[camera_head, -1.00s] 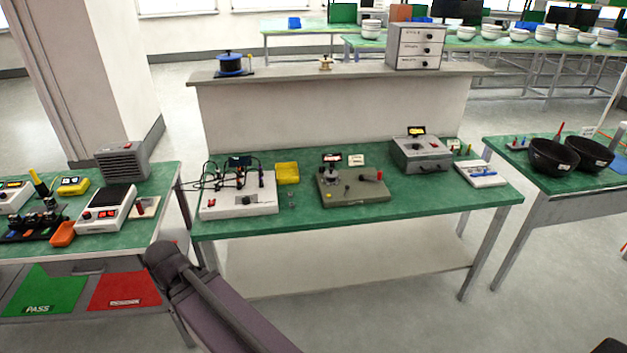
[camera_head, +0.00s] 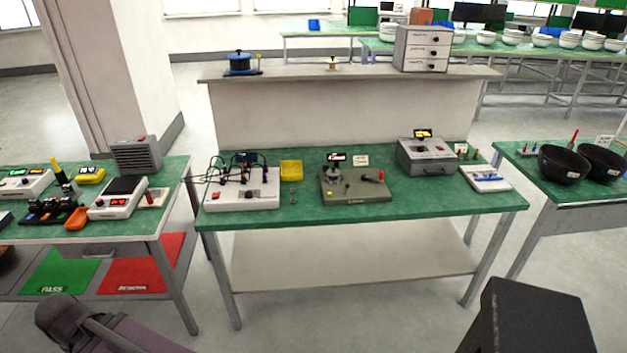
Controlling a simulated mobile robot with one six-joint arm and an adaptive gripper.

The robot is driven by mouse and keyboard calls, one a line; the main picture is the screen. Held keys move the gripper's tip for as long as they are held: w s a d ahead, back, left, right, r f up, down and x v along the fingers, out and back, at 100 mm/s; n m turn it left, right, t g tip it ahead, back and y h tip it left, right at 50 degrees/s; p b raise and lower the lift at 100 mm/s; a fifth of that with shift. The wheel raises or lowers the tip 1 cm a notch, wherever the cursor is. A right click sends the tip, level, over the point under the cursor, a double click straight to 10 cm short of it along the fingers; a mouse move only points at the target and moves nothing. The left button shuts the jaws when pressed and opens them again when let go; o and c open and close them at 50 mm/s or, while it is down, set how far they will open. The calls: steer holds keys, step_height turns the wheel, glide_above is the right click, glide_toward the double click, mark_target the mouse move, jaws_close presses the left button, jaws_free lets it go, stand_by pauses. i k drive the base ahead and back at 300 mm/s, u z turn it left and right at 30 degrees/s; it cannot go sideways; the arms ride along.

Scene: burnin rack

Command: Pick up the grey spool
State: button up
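I cannot make out a clearly grey spool. A dark blue spool (camera_head: 238,63) stands on a small base at the left of the raised shelf. A small tan spool-like piece (camera_head: 333,64) stands near the middle of that shelf. A grey round part (camera_head: 333,174) sits on the olive-grey fixture (camera_head: 357,190) on the green bench; I cannot tell if it is a spool. Part of my arm shows at the bottom left, well in front of the bench. My gripper's fingers are not in view.
The raised shelf (camera_head: 290,76) runs behind the green bench (camera_head: 420,200) and holds a drawer box (camera_head: 422,48) at right. A white wired unit (camera_head: 240,195), yellow bin (camera_head: 291,170) and grey instrument (camera_head: 426,157) occupy the bench. Side tables flank it, with floor gaps between.

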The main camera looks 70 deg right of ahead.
mark_target(333, 174)
steer(key=u, duration=1.15)
steer(key=k, duration=1.55)
steer(key=z, duration=2.85)
steer(key=i, duration=0.1)
steer(key=u, duration=1.35)
